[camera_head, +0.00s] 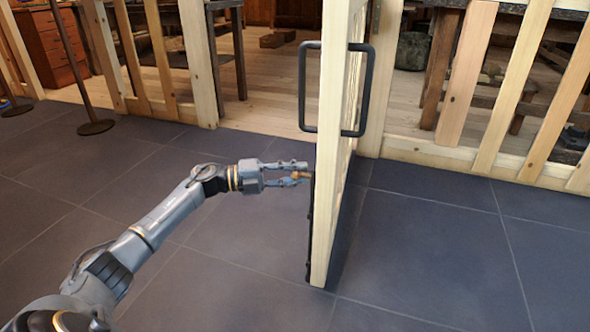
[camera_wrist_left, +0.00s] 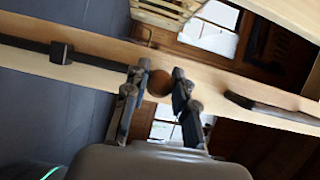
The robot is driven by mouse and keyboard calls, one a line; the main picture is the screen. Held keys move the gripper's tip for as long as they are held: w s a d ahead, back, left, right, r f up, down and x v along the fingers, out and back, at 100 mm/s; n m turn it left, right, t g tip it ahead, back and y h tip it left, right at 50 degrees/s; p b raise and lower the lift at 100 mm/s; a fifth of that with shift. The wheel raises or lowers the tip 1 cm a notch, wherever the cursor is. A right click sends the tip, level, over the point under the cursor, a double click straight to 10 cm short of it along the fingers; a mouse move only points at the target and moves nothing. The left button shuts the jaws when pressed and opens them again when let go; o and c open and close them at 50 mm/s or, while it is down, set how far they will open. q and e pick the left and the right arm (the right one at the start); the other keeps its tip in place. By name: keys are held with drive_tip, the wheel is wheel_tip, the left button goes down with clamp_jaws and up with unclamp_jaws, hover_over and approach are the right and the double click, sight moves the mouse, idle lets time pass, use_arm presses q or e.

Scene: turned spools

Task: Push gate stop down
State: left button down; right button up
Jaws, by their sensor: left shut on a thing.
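The wooden gate (camera_head: 332,100) stands swung open, its narrow edge facing me, with a black D-shaped handle (camera_head: 303,88) on each side. The gate stop is a dark rod (camera_head: 311,225) low along the gate's edge, with a round brown knob (camera_head: 298,175) near its top. In the left wrist view, the knob (camera_wrist_left: 160,84) sits between my fingers and the rod (camera_wrist_left: 100,62) runs left through a bracket (camera_wrist_left: 62,53). My left gripper (camera_head: 302,172) is shut on the knob. The contact faces are partly hidden. My right gripper is not in view.
A slatted wooden fence (camera_head: 455,155) runs behind the gate on both sides. A dark post on a round base (camera_head: 95,127) stands at the back left. The grey tiled floor (camera_head: 430,250) is clear around the gate.

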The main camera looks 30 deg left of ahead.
use_arm(q)
wheel_tip(320, 180, down, 2)
drive_tip(key=shift+f, duration=0.1)
drive_tip(key=c, duration=1.1)
unclamp_jaws()
drive_tip(key=shift+f, duration=0.15)
drive_tip(key=shift+s+a, duration=0.1)
drive_tip(key=shift+a, duration=0.05)
drive_tip(key=v, duration=1.1)
drive_tip(key=shift+s+a, duration=0.25)
